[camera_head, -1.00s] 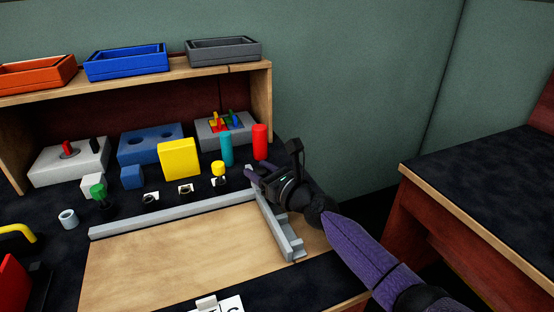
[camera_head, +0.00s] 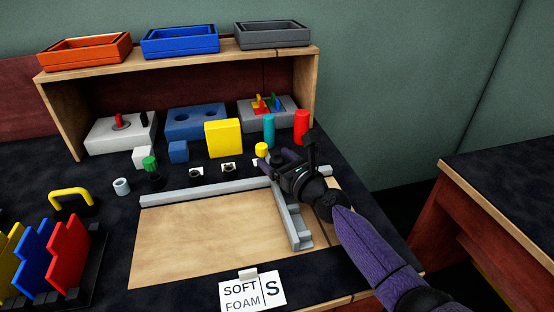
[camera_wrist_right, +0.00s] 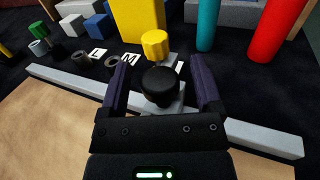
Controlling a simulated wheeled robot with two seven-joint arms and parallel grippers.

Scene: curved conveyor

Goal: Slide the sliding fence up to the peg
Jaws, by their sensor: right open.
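The sliding fence (camera_head: 290,222) is a light grey bar lying front to back across the wooden board, meeting the long grey rail (camera_head: 205,191) at the back. My right gripper (camera_head: 284,157) is over the fence's back end. In the right wrist view its open fingers (camera_wrist_right: 160,80) stand on either side of a black round knob (camera_wrist_right: 160,88); I cannot tell if they touch it. A short yellow peg (camera_wrist_right: 155,44) stands just beyond the knob, roughly in line with it. It also shows in the head view (camera_head: 261,149). My left gripper is out of view.
Black rings with letter cards stand in a row left of the peg. A yellow block (camera_head: 223,139), teal cylinder (camera_head: 268,131) and red cylinder (camera_head: 301,127) stand behind. A "SOFT FOAM S" card (camera_head: 252,291) is in front. The board (camera_head: 205,240) left of the fence is clear.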

